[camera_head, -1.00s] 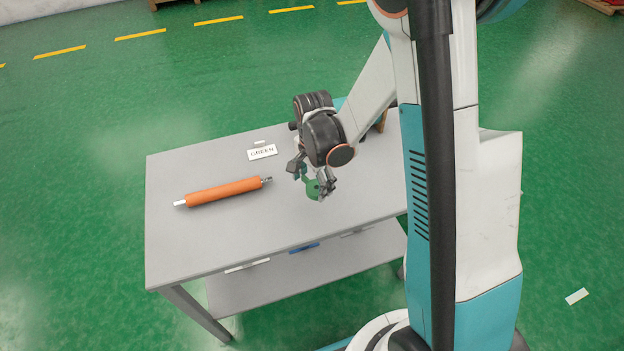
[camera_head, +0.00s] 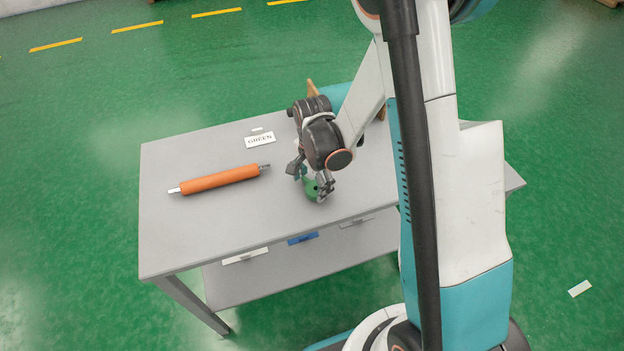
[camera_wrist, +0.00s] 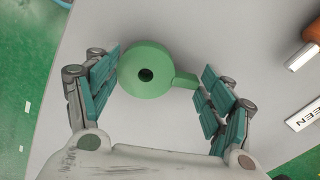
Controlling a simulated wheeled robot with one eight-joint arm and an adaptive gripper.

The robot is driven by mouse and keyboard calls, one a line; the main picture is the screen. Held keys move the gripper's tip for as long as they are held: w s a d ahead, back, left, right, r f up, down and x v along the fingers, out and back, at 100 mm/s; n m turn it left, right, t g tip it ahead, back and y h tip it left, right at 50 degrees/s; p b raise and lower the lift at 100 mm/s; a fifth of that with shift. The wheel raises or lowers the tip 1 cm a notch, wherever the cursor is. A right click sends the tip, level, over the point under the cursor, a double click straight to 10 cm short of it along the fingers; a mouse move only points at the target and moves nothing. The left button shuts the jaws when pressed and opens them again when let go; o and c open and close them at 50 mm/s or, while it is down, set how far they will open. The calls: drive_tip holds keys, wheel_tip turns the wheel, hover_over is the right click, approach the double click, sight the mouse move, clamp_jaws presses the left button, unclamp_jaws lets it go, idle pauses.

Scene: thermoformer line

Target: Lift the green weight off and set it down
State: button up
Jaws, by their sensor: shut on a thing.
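The green weight (camera_wrist: 150,54) is a round disc with a dark central hole and a short arm sticking out to one side. In the wrist view it lies between the two finger pads of my gripper (camera_wrist: 160,88). The left pad meets the disc and the right pad meets the short arm. In the head view my gripper (camera_head: 311,181) points down with the weight (camera_head: 311,190) between its fingers, over the right part of the grey table (camera_head: 215,225). I cannot tell whether the weight touches the tabletop.
An orange roller (camera_head: 220,179) with metal ends lies on the table's left. A white card reading GREEN (camera_head: 260,140) lies near the back edge. A brown item (camera_head: 312,88) shows partly behind my arm. The tabletop's front left is clear.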

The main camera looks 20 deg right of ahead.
drive_tip(key=shift+f, duration=0.15)
drive_tip(key=o, duration=1.3)
wheel_tip(320, 180, up, 12)
idle(0.5)
drive_tip(key=s+r+n+t, duration=0.2)
drive_tip(key=s+r+n, duration=0.2)
drive_tip(key=s+r, duration=0.1)
drive_tip(key=s+r+n+t, duration=0.2)
drive_tip(key=s+r+n, duration=0.3)
drive_tip(key=s, duration=0.1)
drive_tip(key=s+r+n+t, duration=0.3)
drive_tip(key=s+r+n, duration=0.1)
drive_tip(key=s+r, duration=0.1)
drive_tip(key=shift+s+d, duration=0.2)
drive_tip(key=shift+d, duration=0.1)
